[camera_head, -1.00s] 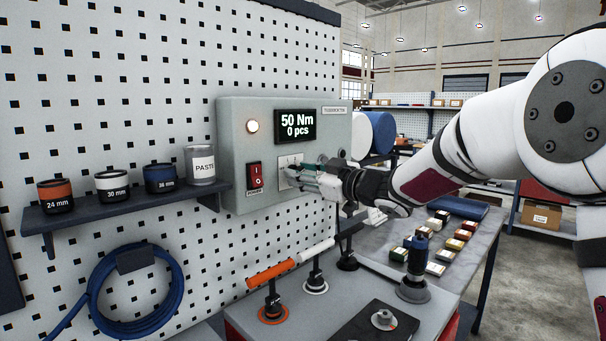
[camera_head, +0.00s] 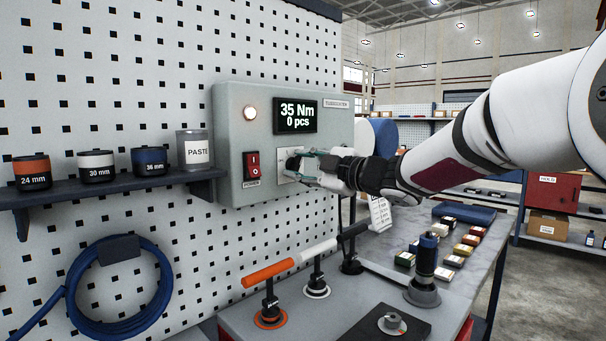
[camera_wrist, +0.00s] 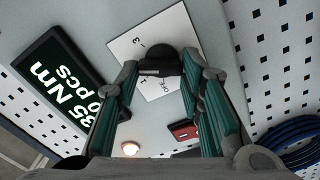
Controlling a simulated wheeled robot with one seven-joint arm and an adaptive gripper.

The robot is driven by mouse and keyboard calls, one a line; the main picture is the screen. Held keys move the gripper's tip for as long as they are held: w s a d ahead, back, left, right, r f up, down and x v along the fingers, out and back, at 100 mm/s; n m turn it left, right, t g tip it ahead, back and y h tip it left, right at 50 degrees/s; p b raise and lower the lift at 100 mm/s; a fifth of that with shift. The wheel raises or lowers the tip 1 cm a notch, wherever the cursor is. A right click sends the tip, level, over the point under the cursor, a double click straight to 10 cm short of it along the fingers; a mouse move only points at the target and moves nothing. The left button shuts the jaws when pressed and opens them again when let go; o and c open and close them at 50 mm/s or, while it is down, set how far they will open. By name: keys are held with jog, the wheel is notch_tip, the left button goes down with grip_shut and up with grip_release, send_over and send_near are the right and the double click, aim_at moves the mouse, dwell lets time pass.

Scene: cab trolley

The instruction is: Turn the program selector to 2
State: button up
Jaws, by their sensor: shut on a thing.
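The program selector is a black knob (camera_wrist: 158,60) on a white label plate (camera_wrist: 178,25) in the wrist view. My gripper (camera_wrist: 159,70) is shut on the knob, one finger on each side. The display (camera_head: 296,116) reads 35 Nm and 0 pcs. The knob's exact pointing direction cannot be told.
The red power switch (camera_head: 251,165) is just left of my gripper, and a lit lamp (camera_head: 250,113) is above it. A shelf (camera_head: 110,190) with labelled cans is at left. Below, an orange-handled tool (camera_head: 268,274) stands on the trolley top (camera_head: 340,300).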

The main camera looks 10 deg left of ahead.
jog(key=shift+f+n+b, duration=0.15)
jog(key=shift+n+b, duration=0.2)
jog(key=shift+n, duration=0.25)
jog(key=o, duration=1.2)
jog(key=shift+c, duration=0.2)
jog(key=v, duration=1.2)
